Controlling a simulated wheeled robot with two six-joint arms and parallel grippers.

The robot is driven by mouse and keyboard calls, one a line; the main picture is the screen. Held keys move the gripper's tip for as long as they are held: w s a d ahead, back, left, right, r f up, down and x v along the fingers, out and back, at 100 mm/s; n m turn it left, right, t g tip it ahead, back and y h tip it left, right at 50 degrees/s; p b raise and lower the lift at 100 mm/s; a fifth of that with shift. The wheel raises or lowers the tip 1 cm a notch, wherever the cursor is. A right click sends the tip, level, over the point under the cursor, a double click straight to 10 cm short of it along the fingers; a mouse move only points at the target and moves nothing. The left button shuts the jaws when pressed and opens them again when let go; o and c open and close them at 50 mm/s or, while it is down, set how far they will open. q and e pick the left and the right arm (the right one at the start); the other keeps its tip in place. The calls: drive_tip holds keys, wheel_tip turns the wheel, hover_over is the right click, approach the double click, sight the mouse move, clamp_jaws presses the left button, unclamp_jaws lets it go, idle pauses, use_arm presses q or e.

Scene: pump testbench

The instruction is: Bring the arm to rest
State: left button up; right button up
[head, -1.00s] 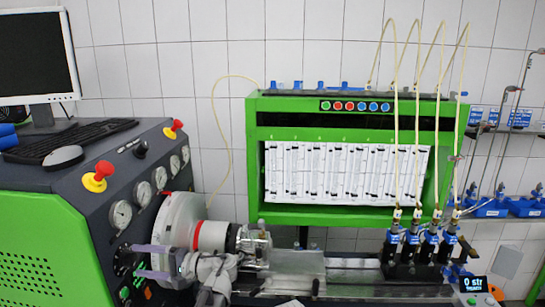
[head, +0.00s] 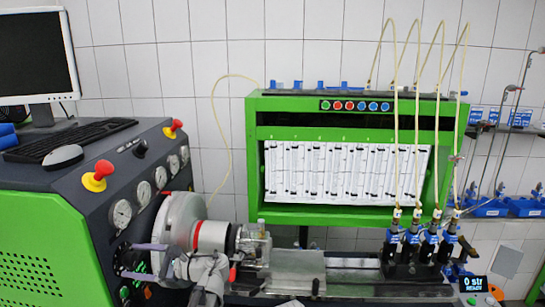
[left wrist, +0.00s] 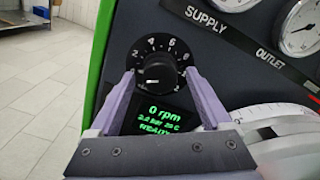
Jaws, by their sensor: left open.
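My left gripper (head: 127,261) is at the front panel of the green and dark grey test bench (head: 45,245). Its two purple fingers are spread apart and hold nothing. In the left wrist view the gripper (left wrist: 160,75) has a fingertip on each side of the black speed knob (left wrist: 158,70); I cannot tell whether they touch it. A numbered dial surrounds the knob. Just below it, the black display (left wrist: 158,118) shows green text with 0 rpm and READY. My right gripper is not in view.
A white round housing (head: 180,222) stands close to my left arm. Gauges (head: 121,213) and a red mushroom button (head: 98,176) on yellow are on the sloped panel. Several injectors (head: 393,240) with hoses stand at the right, near a small display (head: 473,283) reading 0 str.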

use_arm(q)
drive_tip(key=m, duration=0.5)
drive_tip(key=shift+m, duration=0.3)
drive_tip(key=shift+d, duration=0.1)
drive_tip(key=shift+s+d, duration=0.1)
drive_tip(key=shift+d, duration=0.65)
drive_tip(key=shift+d+f, duration=0.1)
